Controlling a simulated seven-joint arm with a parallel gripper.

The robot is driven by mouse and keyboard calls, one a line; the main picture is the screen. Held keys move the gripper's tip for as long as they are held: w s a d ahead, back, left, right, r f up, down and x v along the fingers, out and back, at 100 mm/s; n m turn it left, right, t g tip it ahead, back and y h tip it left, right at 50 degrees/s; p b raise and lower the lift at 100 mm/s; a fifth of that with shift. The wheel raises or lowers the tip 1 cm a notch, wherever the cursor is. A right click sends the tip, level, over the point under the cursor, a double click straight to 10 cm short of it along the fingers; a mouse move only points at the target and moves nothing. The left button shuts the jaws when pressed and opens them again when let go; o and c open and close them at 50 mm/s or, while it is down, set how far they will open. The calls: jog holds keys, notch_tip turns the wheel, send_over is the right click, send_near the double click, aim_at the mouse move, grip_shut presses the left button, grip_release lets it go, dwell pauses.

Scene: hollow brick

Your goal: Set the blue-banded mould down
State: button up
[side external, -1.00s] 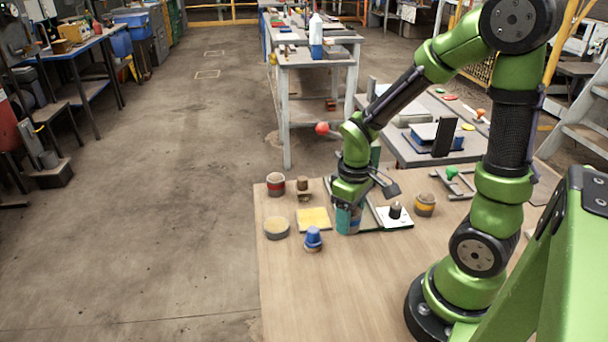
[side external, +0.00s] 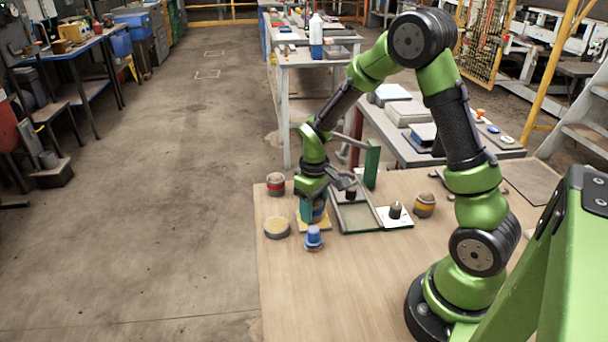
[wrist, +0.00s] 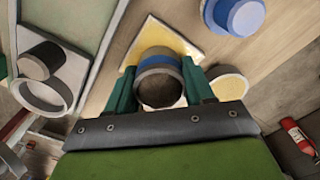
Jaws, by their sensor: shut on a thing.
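My gripper (side external: 313,210) is shut on the blue-banded mould (wrist: 161,75), a grey-brown hollow cylinder with a blue band. In the wrist view, its green fingers (wrist: 158,88) press on both sides of the mould. The mould is over the yellow square pad (wrist: 182,38) with the pale border, which also shows in the side view (side external: 304,226), partly hidden by the gripper. The mould looks upright; I cannot tell whether it touches the pad.
A blue knob-shaped piece (side external: 313,238) stands just in front of the pad. A round yellow-topped tin (side external: 277,228) is at left, with a red-banded mould (side external: 275,185) behind. A tray (side external: 356,217) and a white plate (side external: 391,221) lie right, near a yellow-banded mould (side external: 425,205). The table front is clear.

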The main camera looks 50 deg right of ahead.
jog(key=shift+f, duration=0.1)
jog(key=o, duration=1.4)
notch_tip(320, 180, up, 11)
jog(key=shift+s+a+r+m+t+y, duration=0.35)
jog(key=shift+s+a+r+m+t, duration=0.3)
jog(key=shift+s+a+r+t, duration=1)
jog(key=shift+s+a+r+m+t+y, duration=0.3)
jog(key=shift+s+a+r+m+t, duration=0.45)
jog(key=shift+s+a+r, duration=1.75)
jog(key=shift+s+a+r+m+t+y, duration=0.35)
jog(key=shift+s+a+r+m+t, duration=0.25)
jog(key=shift+s+a+r+t, duration=1.4)
